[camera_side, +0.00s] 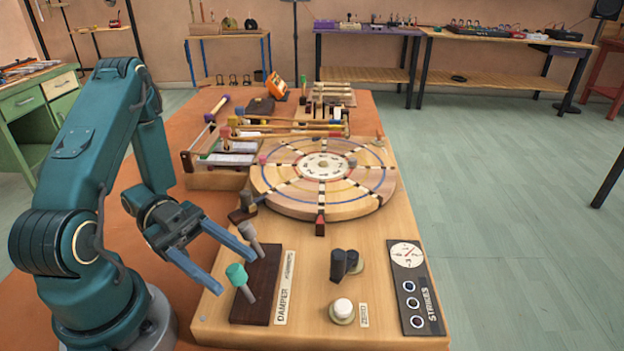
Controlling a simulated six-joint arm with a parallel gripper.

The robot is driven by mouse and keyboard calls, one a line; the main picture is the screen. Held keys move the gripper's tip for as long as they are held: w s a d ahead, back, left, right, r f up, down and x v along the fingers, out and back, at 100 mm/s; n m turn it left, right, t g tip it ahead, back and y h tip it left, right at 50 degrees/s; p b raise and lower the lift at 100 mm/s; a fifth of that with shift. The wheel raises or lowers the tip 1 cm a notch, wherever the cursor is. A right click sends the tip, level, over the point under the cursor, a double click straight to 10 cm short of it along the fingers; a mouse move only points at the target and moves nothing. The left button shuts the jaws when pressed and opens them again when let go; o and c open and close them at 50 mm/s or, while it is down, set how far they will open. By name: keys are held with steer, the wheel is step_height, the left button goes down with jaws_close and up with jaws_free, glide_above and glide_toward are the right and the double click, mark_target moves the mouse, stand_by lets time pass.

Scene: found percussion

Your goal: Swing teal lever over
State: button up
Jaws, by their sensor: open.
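The teal-knobbed lever (237,275) stands at the near end of a dark wooden block (264,283) labelled DAMPER. Its grey stem tilts, with the teal top leaning left and away from the stem's foot. A grey-topped lever (248,232) stands at the far end of the same block. My gripper (236,272) comes in from the left with its two blue-grey fingers apart. One finger reaches toward the grey lever, the other ends just left of the teal knob. Whether either finger touches a lever, I cannot tell.
A round wooden disc (270,199) with dark-striped spokes lies behind the block. A wooden tray (200,179) of mallets stands behind my gripper.

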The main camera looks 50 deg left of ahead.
mark_target(227, 271)
steer(key=shift+x, duration=1.3)
jaws_close()
steer(key=shift+s+a+f+m+h, duration=0.1)
steer(key=shift+s+a+m+h, duration=0.25)
steer(key=shift+h, duration=0.25)
steer(key=shift+w, duration=0.1)
jaws_free()
steer(key=shift+v, duration=2.55)
